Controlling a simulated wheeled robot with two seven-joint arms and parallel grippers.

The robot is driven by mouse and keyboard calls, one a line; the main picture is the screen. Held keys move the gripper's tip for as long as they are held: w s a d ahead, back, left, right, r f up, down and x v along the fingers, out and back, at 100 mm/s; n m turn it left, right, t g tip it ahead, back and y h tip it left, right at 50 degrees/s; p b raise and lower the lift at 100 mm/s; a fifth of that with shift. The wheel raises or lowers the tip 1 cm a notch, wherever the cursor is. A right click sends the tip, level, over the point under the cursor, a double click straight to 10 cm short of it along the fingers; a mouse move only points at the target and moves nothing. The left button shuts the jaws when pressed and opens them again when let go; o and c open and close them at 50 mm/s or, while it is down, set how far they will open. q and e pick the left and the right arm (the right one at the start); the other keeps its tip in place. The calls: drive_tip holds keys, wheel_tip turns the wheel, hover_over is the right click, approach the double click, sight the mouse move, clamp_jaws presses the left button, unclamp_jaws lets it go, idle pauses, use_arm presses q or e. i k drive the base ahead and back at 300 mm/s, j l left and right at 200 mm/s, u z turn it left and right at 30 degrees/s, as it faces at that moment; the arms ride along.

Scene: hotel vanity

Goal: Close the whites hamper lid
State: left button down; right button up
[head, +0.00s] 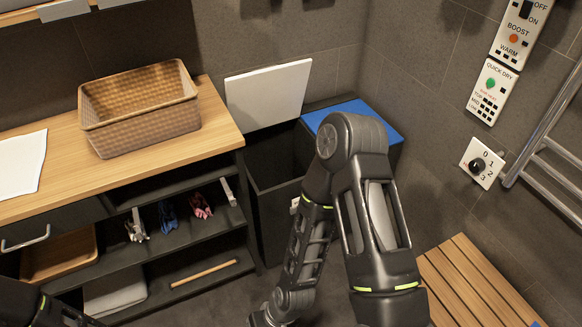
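The whites hamper (262,215) is a dark box beside the vanity's right end. Its white lid (268,95) stands raised, leaning back near the wall, and the dark opening below is uncovered. My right arm rises in front of the neighbouring hamper, bends at the elbow and comes down past the whites hamper's right side, hiding part of its front. The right gripper is not visible; the arm runs out at the bottom edge. Only a dark piece of my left arm shows at the bottom left corner, and its gripper is out of the picture.
A second hamper with a shut blue lid (372,114) stands right of it. A wicker basket (140,108) and white cloth (22,163) are on the wooden counter (222,128). Shelves below hold small items. A slatted wooden bench (475,285) and metal rail (555,160) are at right.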

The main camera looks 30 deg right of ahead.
sight(262, 97)
drive_tip(key=z, duration=1.2)
drive_tip(key=i+j+z, duration=0.15)
drive_tip(key=i+z, duration=0.15)
drive_tip(key=i, duration=0.2)
drive_tip(key=i+j+z, duration=0.25)
drive_tip(key=i, duration=0.25)
